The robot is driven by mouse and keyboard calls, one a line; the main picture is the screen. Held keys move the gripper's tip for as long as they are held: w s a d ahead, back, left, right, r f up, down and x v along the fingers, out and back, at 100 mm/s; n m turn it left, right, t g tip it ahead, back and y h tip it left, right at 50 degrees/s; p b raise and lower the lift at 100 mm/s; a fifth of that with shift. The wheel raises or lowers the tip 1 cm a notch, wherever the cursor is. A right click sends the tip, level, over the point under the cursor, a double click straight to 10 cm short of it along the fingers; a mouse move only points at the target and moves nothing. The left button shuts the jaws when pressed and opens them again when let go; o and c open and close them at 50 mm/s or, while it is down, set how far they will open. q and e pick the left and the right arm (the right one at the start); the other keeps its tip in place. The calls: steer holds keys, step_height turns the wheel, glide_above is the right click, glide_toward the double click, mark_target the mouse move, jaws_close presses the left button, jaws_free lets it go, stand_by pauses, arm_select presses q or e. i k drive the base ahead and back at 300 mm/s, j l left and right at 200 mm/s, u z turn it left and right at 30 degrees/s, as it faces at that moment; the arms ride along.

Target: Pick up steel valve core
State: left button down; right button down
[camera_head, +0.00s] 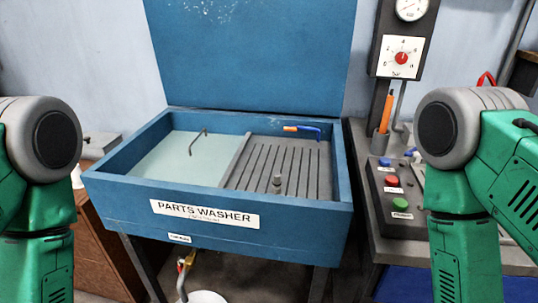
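A small grey metal piece (277,182), which looks like the steel valve core, stands on the slotted drain rack (255,172) in the right half of the blue parts washer (120,189). It is near the front wall, and its lower end is hard to make out. My green arms show at the left and right edges of the head view, but neither gripper is in the picture. Nothing of mine touches the piece.
Pale liquid fills the basin's left half, with a bent metal rod (198,142) over it. A blue-and-orange tool (303,129) lies at the rack's back. The raised blue lid (250,60) stands behind. A button box (393,194) sits on the right bench.

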mark_target(277, 189)
steer(key=j+z, duration=0.25)
steer(key=z, duration=0.15)
steer(key=j+z, duration=0.2)
steer(key=z, duration=0.15)
steer(key=k+j+z, duration=0.1)
steer(key=z, duration=0.3)
steer(key=k+j+z, duration=0.1)
steer(key=j+z, duration=0.25)
